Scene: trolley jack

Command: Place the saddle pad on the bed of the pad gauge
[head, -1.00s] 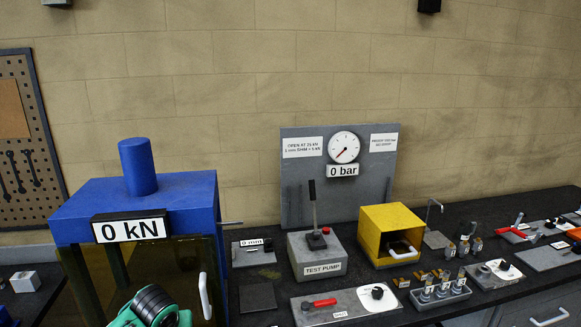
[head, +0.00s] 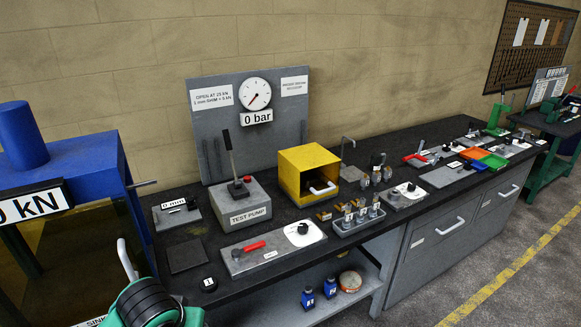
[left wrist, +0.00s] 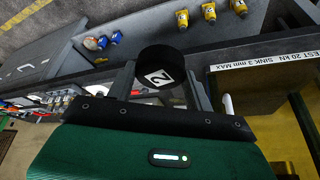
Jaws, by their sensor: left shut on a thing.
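A round black saddle pad (left wrist: 165,75) with a white label "2" is held between the grey fingers of my left gripper (left wrist: 163,84) in the left wrist view. The gripper is shut on it. In the head view only part of my green left arm shows at the bottom left; its fingers and the held pad are out of sight. The pad gauge (head: 178,216), a small grey block marked "0 mm", stands on the bench left of the test pump, its bed empty as far as I can see. My right gripper is not in view.
Another black pad (head: 209,284) with a white label lies at the bench front, near a flat dark plate (head: 187,255). The blue press (head: 75,165) stands left of the gauge. The test pump (head: 241,204) and yellow box (head: 308,174) stand to its right.

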